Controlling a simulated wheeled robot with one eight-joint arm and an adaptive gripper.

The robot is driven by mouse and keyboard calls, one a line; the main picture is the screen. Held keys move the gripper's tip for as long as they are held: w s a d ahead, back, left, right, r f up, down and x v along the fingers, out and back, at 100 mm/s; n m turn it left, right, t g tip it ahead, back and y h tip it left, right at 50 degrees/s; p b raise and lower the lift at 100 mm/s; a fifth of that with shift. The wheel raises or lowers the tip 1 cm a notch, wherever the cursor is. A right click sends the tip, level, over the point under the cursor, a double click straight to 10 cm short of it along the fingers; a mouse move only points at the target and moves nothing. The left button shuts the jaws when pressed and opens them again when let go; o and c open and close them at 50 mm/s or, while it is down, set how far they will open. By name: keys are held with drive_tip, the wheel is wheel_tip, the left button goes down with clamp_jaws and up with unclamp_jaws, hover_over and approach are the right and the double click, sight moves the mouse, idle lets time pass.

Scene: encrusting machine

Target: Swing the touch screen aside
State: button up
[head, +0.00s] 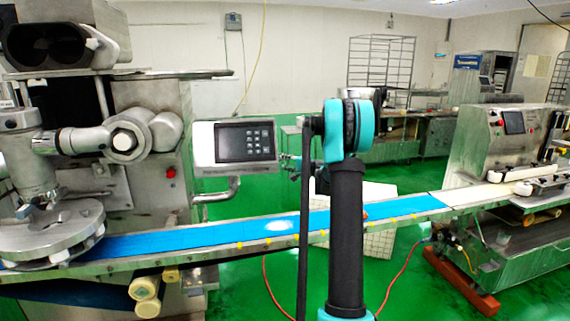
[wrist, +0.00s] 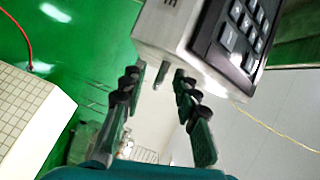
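The touch screen (head: 235,145) is a grey metal box with a dark display and keypad, on a bent pipe arm (head: 217,192) beside the large machine at left. In the wrist view the touch screen (wrist: 188,42) fills the top right, its keypad tilted. My gripper (head: 285,162) is at the screen's right side in the head view, partly hidden by my own arm.
A blue conveyor belt (head: 200,235) runs below the screen, from the round plate (head: 50,230) to a second machine (head: 505,140) at right. A white tiled block (head: 378,243) stands behind the belt. The green floor (head: 405,285) shows a red cable.

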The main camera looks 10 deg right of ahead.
drive_tip(key=s+d+r, duration=0.3)
drive_tip(key=s+d, duration=0.9)
drive_tip(key=s, duration=0.2)
drive_tip(key=shift+s, duration=0.2)
idle(1.6)
drive_tip(key=shift+d, duration=0.15)
